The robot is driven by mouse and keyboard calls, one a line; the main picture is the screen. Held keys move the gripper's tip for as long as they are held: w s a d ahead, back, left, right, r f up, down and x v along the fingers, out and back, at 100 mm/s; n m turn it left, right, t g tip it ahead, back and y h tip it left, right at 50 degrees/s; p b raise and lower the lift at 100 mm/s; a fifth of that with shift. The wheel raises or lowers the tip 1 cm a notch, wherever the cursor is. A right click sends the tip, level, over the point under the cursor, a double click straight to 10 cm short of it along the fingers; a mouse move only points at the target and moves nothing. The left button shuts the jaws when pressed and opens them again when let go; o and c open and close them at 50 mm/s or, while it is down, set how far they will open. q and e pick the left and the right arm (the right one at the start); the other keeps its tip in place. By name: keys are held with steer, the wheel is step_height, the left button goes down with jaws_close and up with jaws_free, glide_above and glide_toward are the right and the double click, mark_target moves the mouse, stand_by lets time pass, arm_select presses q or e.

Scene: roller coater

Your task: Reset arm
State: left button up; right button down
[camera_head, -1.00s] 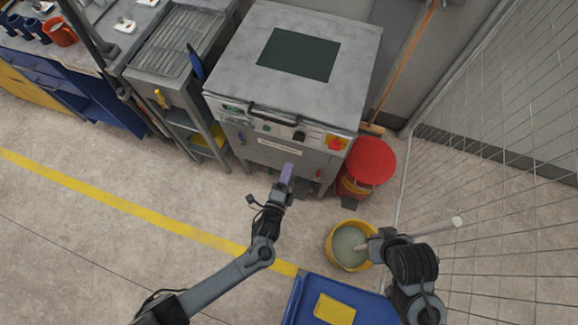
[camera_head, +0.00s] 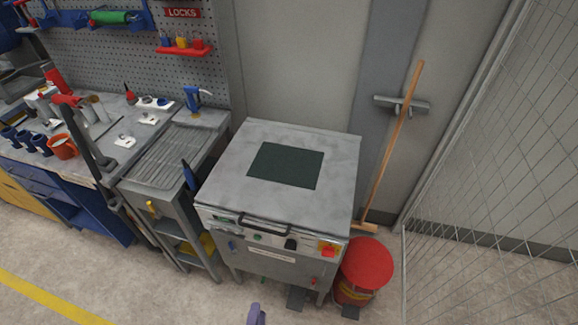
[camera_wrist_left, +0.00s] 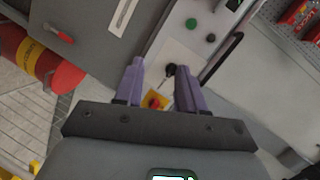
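The grey roller coater (camera_head: 335,170) stands in the middle of the head view, with a dark green panel (camera_head: 285,166) on top. Its front carries a black handle (camera_head: 250,222) and a red stop button on yellow (camera_head: 327,251). Only a purple fingertip of my left gripper (camera_head: 256,315) shows at the bottom edge, below the machine's front. In the left wrist view, the purple fingers of my left gripper (camera_wrist_left: 160,85) stand apart with nothing held. Beyond them are a black knob (camera_wrist_left: 171,70) and the red and yellow button (camera_wrist_left: 155,103). My right gripper is not in view.
A red drum (camera_head: 366,262) stands right of the machine, and a broom (camera_head: 397,145) leans on the wall behind it. A wire mesh fence (camera_head: 480,190) closes the right side. A grey rack (camera_head: 160,165) and a workbench (camera_head: 60,170) stand left. Bare floor lies in front.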

arm_select(q)
steer(key=s+a+r+n+g, duration=0.3)
steer(key=a+r+n+g, duration=0.1)
steer(key=a+r+n, duration=0.15)
steer(key=s+a+r+n+g, duration=0.3)
steer(key=s+a+r+n, duration=0.1)
steer(key=a+r, duration=0.3)
steer(key=s+r+n+g+p, duration=0.1)
steer(key=s+r+n+g, duration=0.25)
steer(key=s, duration=0.25)
step_height(320, 180, up, 26)
steer(key=p, duration=2.7)
steer(key=shift+g+y, duration=0.35)
steer(key=shift+y, duration=0.05)
steer(key=shift+w+a, duration=0.1)
